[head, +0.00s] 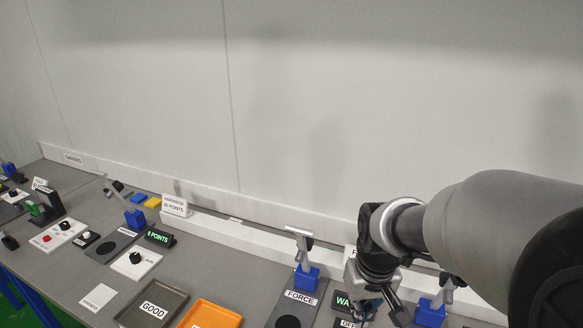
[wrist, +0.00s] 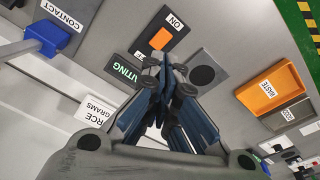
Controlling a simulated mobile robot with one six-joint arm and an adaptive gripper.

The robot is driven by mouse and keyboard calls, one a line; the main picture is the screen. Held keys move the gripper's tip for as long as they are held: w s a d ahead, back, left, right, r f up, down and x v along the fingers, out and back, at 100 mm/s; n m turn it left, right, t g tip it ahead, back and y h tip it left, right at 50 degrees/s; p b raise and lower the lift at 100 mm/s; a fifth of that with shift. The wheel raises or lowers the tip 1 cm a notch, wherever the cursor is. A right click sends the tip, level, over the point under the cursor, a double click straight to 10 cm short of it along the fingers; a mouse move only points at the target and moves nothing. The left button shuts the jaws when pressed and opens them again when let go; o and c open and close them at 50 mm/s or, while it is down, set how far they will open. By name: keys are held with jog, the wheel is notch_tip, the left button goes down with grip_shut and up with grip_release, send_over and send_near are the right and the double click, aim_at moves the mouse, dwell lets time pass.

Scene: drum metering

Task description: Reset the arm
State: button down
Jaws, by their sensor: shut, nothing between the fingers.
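My gripper (wrist: 160,82) is shut and empty in the wrist view, with its fingertips together above the grey bench. In the head view my gripper (head: 385,300) hangs at the lower right, over the bench beside the FORCE station (head: 300,297). My arm reaches in from the right edge and hides part of the bench behind it. The fingers hold nothing.
A grey GOOD tray (head: 152,303) and an orange tray (head: 210,315) sit at the front. The orange tray reads WASTE (wrist: 268,90) in the wrist view. Blue-based stands (head: 135,219) line the bench. A wall closes the back.

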jog(key=s+r+t, duration=0.1)
jog(key=s+r, duration=0.3)
jog(key=s, duration=0.4)
jog(key=s+r+m+t, duration=0.1)
jog(key=s+r+t, duration=0.1)
jog(key=s+r, duration=0.3)
jog(key=s, duration=0.3)
jog(key=shift+s+r, duration=0.25)
jog(key=shift+s, duration=0.15)
jog(key=shift+w, duration=0.1)
